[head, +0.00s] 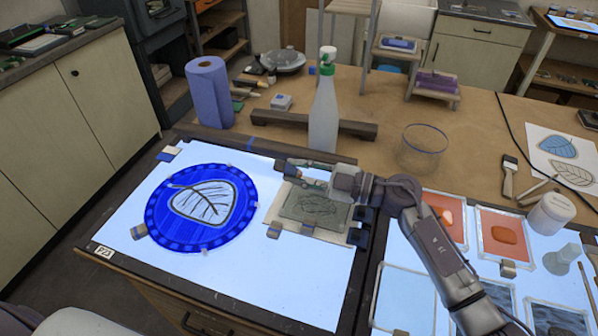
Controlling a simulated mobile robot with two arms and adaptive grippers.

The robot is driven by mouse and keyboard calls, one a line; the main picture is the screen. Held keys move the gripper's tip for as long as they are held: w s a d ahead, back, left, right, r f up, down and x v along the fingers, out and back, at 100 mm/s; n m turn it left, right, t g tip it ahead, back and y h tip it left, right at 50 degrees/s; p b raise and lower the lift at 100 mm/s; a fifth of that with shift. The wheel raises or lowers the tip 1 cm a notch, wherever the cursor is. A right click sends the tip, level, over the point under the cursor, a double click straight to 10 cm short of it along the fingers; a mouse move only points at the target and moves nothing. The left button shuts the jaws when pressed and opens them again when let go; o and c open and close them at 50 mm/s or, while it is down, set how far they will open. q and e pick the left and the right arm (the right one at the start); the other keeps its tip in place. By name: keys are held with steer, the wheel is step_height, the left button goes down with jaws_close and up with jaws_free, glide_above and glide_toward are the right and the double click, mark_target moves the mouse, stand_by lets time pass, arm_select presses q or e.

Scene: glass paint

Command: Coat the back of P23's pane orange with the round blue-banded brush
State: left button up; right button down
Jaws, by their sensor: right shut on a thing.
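A round blue pane (165,222) with a pale, dark-veined leaf lies on the lit table at left. A P23 label (103,252) is on that table's front left edge. My right gripper (297,175) is over the back edge of a small grey-green leaf plate (318,207), right of the pane. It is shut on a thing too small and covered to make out. Orange paint lies in two trays, one at the right (505,238) and one partly behind my right arm (449,218). I cannot pick out the round blue-banded brush. My left gripper is not in view.
A white bottle (324,118) with a green cap, a blue paper roll (209,95) and a clear glass jar (421,150) stand behind the lit table. A flat brush (510,172) lies at right. Small clips sit around the pane and plate.

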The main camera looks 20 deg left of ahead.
steer(key=shift+a+f+b, duration=0.1)
steer(key=shift+f+b, duration=0.4)
steer(key=shift+f, duration=0.45)
steer(key=s+r+p, duration=0.1)
steer(key=s+p, duration=0.2)
steer(key=s, duration=0.2)
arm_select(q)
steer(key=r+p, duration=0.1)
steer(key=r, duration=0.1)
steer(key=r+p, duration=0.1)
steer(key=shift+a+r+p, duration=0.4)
arm_select(e)
steer(key=d, duration=1.2)
steer(key=shift+s+f, duration=0.15)
steer(key=shift+f, duration=0.2)
arm_select(q)
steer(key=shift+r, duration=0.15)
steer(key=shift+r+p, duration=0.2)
steer(key=shift+p, duration=0.2)
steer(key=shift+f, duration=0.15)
arm_select(e)
steer(key=shift+f, duration=0.45)
